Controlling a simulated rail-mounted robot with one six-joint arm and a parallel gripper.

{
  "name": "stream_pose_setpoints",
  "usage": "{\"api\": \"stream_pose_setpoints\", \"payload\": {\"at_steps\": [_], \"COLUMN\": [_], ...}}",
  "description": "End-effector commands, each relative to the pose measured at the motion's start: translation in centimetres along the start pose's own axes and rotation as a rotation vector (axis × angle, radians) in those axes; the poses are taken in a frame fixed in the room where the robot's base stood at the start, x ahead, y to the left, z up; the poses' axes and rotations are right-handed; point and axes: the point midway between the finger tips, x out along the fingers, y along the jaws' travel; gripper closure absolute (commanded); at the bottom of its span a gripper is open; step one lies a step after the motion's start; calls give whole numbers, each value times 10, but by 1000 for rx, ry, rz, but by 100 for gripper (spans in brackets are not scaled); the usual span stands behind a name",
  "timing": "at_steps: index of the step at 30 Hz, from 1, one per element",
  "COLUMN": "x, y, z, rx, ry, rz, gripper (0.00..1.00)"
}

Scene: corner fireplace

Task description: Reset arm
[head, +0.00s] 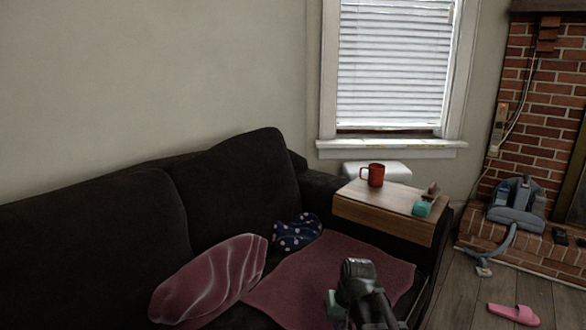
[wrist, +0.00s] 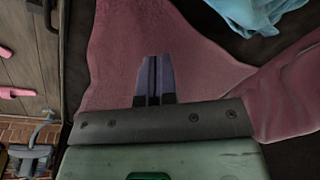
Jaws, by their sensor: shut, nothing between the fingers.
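My gripper (wrist: 154,78) is shut and empty in the wrist view, its two fingers side by side over a pink cloth. In the head view, part of my arm shows at the bottom, right of centre, in front of the dark sofa (head: 80,235). The pink cloth (head: 310,270) lies on the sofa seat behind it. I cannot tell how far my fingers are above the cloth.
A red mug (head: 376,175) and a small teal object (head: 421,209) stand on the wooden armrest tray (head: 380,212). A pink patterned cushion (head: 210,278) and a dark dotted cloth (head: 297,233) lie on the sofa. A vacuum cleaner (head: 517,205) and pink slipper (head: 513,314) are right.

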Motion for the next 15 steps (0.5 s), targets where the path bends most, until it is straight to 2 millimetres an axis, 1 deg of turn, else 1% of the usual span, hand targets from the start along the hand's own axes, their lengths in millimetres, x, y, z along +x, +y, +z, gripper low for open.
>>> {"api": "stream_pose_setpoints", "payload": {"at_steps": [1, 2, 3, 5, 6, 7, 8, 9, 11, 14, 15], "x": [-3, -4, -7, -10, -12, -28, -46, -61, -81, -120, -138], "y": [12, 20, 28, 40, 44, 47, 43, 40, 36, 30, 27], "z": [41, 58, 80, 111, 131, 126, 118, 116, 114, 111, 110], "rx": [12, 19, 27, 38, 49, 62, 58, 57, 56, 55, 55], "ry": [-23, -36, -48, -57, -55, -53, -52, -52, -52, -51, -51], "rz": [53, 84, 120, 162, 170, 168, 167, 166, 166, 165, 165], "gripper": [100, 100, 100, 100, 100, 100, 100, 100, 100, 100, 100]}}
